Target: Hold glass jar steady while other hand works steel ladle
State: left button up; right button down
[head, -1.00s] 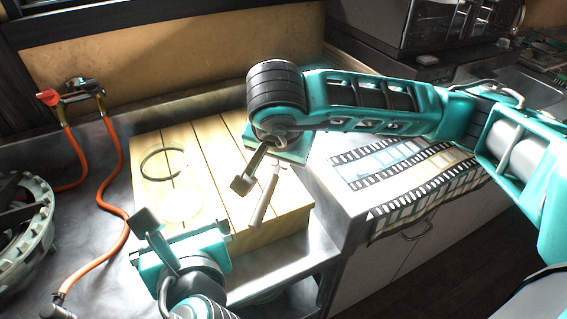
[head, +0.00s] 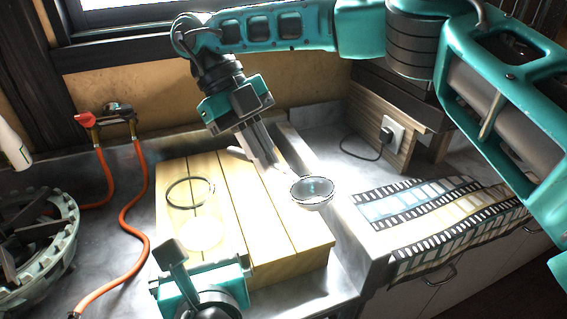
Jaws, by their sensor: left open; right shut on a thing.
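The clear glass jar (head: 192,214) stands on the wooden board, with a dark ring at its rim and a pale round bottom. My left gripper (head: 210,262) is open at the near side of the jar, apart from it in the picture. My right gripper (head: 265,160) comes down from above and is shut on the steel ladle (head: 312,193). The ladle's round bowl shows at the right edge of the board, right of the jar. The fingers hide most of its handle.
The slatted wooden board (head: 285,240) lies on the grey counter. An orange hose (head: 128,215) and a round green burner-like part (head: 40,240) are at left. A film-strip patterned cloth (head: 425,215) hangs over the counter edge at right. A socket (head: 392,134) with cable is behind.

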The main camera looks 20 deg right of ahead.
aim_at(195, 220)
pick_arm(q)
jog(key=x, duration=1.2)
pick_arm(e)
jog(key=w+a+r+m+t+y, duration=0.2)
jog(key=a+r+m+y, duration=0.3)
jog(key=m, duration=0.6)
jog(key=w+a+r+m+t+y, duration=0.3)
jog(key=a+r+m+y, duration=0.2)
jog(key=m, duration=0.7)
jog(key=y, duration=0.2)
jog(key=shift+w+r+t+y, duration=0.25)
jog(key=shift+r+t+y, duration=0.05)
jog(key=shift+r+t, duration=0.1)
pick_arm(q)
jog(key=shift+c, duration=0.2)
